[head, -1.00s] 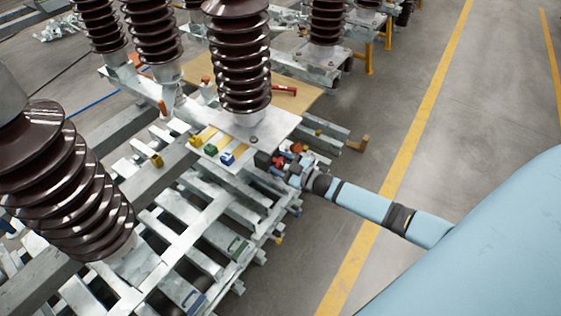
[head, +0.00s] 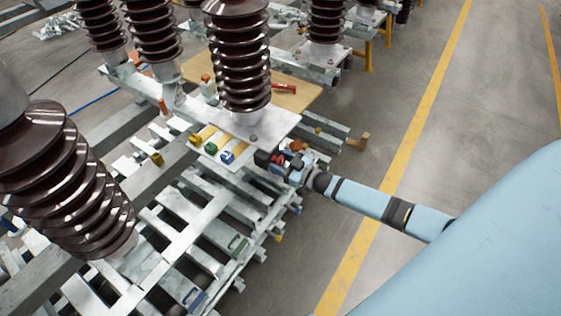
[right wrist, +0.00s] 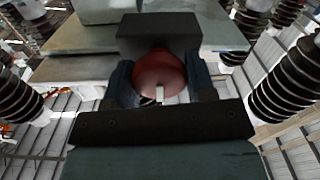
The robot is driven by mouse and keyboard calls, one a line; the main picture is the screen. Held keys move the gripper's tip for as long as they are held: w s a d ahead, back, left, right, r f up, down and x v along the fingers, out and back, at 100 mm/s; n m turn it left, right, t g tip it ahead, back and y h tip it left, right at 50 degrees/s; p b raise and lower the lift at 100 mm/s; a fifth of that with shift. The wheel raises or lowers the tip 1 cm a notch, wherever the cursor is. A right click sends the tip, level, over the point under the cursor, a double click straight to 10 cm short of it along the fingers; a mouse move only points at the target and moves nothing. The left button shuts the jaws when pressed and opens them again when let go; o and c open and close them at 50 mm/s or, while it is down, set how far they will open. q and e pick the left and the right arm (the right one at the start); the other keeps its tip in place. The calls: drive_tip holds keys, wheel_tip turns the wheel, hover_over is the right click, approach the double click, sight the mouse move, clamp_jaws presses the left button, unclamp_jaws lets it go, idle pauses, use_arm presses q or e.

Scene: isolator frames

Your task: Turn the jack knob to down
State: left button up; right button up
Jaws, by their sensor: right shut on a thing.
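The jack knob (right wrist: 160,75) is a round red knob with a pale pointer mark at its lower edge in the right wrist view. It sits on the front of a dark box (right wrist: 158,35) at the edge of a metal plate. My right gripper (right wrist: 160,85) has a dark finger on each side of the knob and is shut on it. In the head view my right gripper (head: 282,167) is at the plate's right corner, and the knob shows there only as a small red patch. My left gripper is not in view.
Brown ribbed insulators (head: 238,60) stand on the metal frames. Yellow, green and blue blocks (head: 211,148) lie along the plate's front edge. A wooden board (head: 290,97) with a red-handled tool is behind. The floor right of the frame is clear, with a yellow line (head: 400,170).

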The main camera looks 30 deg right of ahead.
drive_tip(key=o, duration=0.9)
drive_tip(key=v, duration=1.3)
drive_tip(key=shift+s+d+b, duration=0.2)
drive_tip(key=shift+s+b, duration=0.15)
drive_tip(key=s+a+r+m+g+h+p, duration=0.1)
drive_tip(key=s+a+r+g+p, duration=0.1)
drive_tip(key=s+a, duration=0.3)
drive_tip(key=s+a+r+m+g+h+p, duration=0.1)
drive_tip(key=s+a+r+p, duration=0.1)
drive_tip(key=a, duration=0.7)
drive_tip(key=s+a+r+m+g+h+p, duration=0.1)
drive_tip(key=s+a+r+g+p, duration=0.1)
drive_tip(key=s+a+p, duration=0.2)
drive_tip(key=shift+s+a+g+h, duration=0.3)
drive_tip(key=shift+s+a, duration=1.6)
drive_tip(key=shift+a, duration=0.05)
